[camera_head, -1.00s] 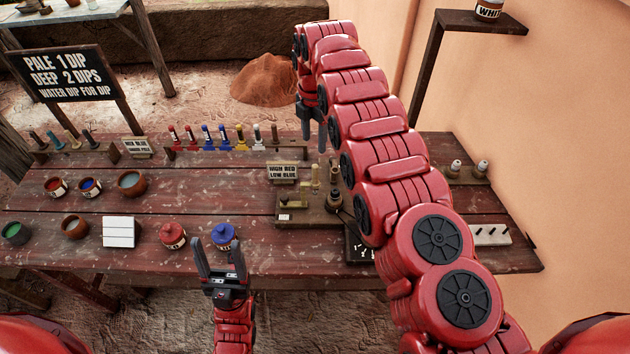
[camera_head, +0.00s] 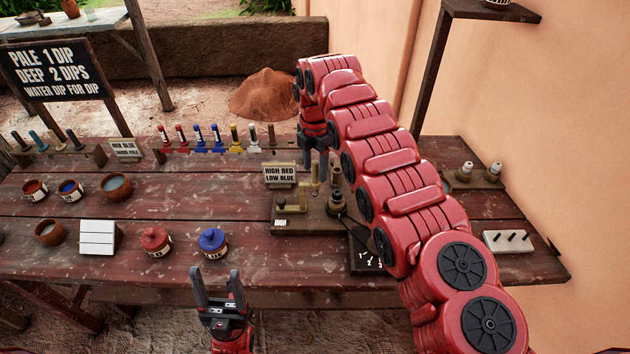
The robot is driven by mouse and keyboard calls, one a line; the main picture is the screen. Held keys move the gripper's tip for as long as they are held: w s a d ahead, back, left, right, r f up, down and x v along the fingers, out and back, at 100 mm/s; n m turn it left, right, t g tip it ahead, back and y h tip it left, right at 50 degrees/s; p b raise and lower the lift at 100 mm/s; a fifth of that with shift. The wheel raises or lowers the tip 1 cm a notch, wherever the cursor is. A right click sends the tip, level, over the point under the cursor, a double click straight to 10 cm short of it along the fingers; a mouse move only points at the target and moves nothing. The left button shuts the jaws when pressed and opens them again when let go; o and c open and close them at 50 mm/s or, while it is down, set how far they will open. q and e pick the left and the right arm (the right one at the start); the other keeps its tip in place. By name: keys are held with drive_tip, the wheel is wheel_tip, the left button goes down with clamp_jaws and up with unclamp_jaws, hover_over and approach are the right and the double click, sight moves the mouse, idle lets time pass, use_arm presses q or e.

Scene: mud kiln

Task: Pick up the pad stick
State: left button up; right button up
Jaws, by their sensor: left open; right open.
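A rack (camera_head: 187,152) along the back of the table holds several upright sticks with red, blue, yellow and pale ends, and a brown-topped stick (camera_head: 271,135) at its right end. More sticks stand in a second rack (camera_head: 95,156) at the back left. I cannot tell which one is the pad stick. My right gripper (camera_head: 316,163) points down, open and empty, right of the brown-topped stick and behind the wooden stand (camera_head: 290,226); its arm hides part of the table. My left gripper (camera_head: 216,274) is open and empty at the front edge, below the blue-lidded pot (camera_head: 212,243).
A "HIGH RED LOW BLUE" sign (camera_head: 280,175) stands near my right gripper. A red-lidded pot (camera_head: 155,241), white block (camera_head: 98,237) and several bowls (camera_head: 117,186) occupy the left. A white holder with pegs (camera_head: 508,241) lies at the right.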

sight(315, 180)
drive_tip(key=shift+f+p, duration=0.4)
drive_tip(key=shift+f, duration=0.75)
clamp_jaws()
